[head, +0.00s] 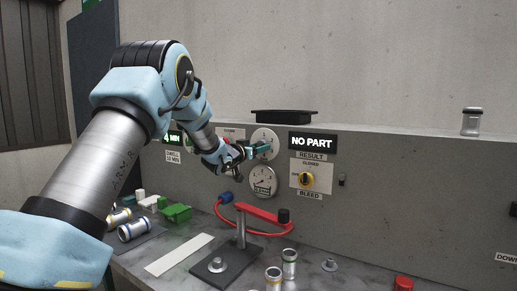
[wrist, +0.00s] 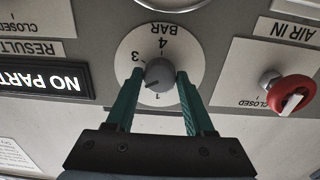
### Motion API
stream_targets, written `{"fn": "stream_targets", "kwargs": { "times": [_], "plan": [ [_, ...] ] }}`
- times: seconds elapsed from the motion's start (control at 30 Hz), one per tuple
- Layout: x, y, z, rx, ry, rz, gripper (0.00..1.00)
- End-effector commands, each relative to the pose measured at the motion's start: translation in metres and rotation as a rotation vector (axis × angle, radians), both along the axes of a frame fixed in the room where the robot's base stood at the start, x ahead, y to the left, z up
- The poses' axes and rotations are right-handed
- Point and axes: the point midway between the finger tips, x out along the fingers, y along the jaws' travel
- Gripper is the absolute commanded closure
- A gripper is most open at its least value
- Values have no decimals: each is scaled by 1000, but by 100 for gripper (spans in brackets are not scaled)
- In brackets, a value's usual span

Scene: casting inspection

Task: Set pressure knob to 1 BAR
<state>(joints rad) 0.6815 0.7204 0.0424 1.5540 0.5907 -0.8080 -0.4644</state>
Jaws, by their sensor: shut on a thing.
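The pressure knob (wrist: 159,74) is a small grey knob on a round white dial (wrist: 127,49) in the wrist view. I cannot tell surely which mark the knob points to. In the head view my gripper (head: 262,149) is at the upper white dial (head: 264,134) on the grey panel, covering the knob.
A gauge (head: 263,181) sits below the dial. A red AIR IN knob (wrist: 291,95) is beside the dial in the wrist view. A red-armed fixture (head: 262,213) stands on the bench below.

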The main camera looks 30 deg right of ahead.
Motion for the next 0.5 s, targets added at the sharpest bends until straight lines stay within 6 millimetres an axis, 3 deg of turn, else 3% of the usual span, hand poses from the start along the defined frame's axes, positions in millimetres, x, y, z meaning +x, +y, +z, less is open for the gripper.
{"fn": "stream_targets", "kwargs": {
  "times": [0.03, 0.3, 0.5],
  "plan": [
    [0, 0, 0, 0, 0, 0, 72],
    [0, 0, 0, 0, 0, 0, 100],
    [0, 0, 0, -6, 11, 1, 100]
  ]
}}
